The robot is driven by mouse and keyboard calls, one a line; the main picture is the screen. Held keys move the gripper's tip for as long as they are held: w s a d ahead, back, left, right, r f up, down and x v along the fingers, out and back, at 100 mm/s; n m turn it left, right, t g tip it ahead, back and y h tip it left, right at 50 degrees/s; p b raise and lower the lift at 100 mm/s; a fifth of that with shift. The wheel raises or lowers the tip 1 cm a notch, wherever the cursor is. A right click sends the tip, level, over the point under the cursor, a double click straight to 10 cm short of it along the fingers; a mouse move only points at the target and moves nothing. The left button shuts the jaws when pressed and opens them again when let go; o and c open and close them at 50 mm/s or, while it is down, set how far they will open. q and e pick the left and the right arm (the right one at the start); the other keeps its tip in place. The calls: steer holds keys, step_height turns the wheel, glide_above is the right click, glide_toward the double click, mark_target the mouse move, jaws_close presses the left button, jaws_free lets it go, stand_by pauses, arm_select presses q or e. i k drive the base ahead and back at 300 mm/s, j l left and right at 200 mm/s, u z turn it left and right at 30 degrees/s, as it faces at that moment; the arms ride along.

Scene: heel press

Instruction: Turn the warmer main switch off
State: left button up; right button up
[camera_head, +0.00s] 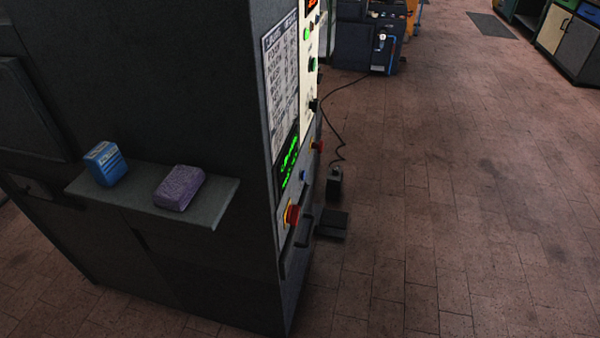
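A tall dark grey machine cabinet (210,90) fills the left of the head view. Its control face is seen at a steep angle on its right side. The cream upper panel (309,30) carries a red lit display, a green button (308,34) and several dark knobs or switches, one of them a dark green one (313,64). I cannot tell which control is the warmer main switch. Neither gripper is in view.
A side shelf (222,204) holds a blue box (106,163) and a purple block (179,187). A pedal box (334,184) with a cable and a dark plate (332,225) lie by the cabinet. The brick floor (450,190) to the right is clear. Machines and cabinets stand further back.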

mark_target(294, 212)
steer(key=l+u, duration=0.1)
steer(key=u, duration=0.4)
steer(key=i+l+u, duration=0.1)
steer(key=u, duration=0.3)
steer(key=l+u, duration=0.4)
steer(key=i+l+u, duration=0.1)
steer(key=l+u, duration=0.15)
steer(key=u, duration=0.15)
steer(key=l+u, duration=0.25)
steer(key=u, duration=0.15)
steer(key=l+u, duration=0.3)
steer(key=u, duration=0.15)
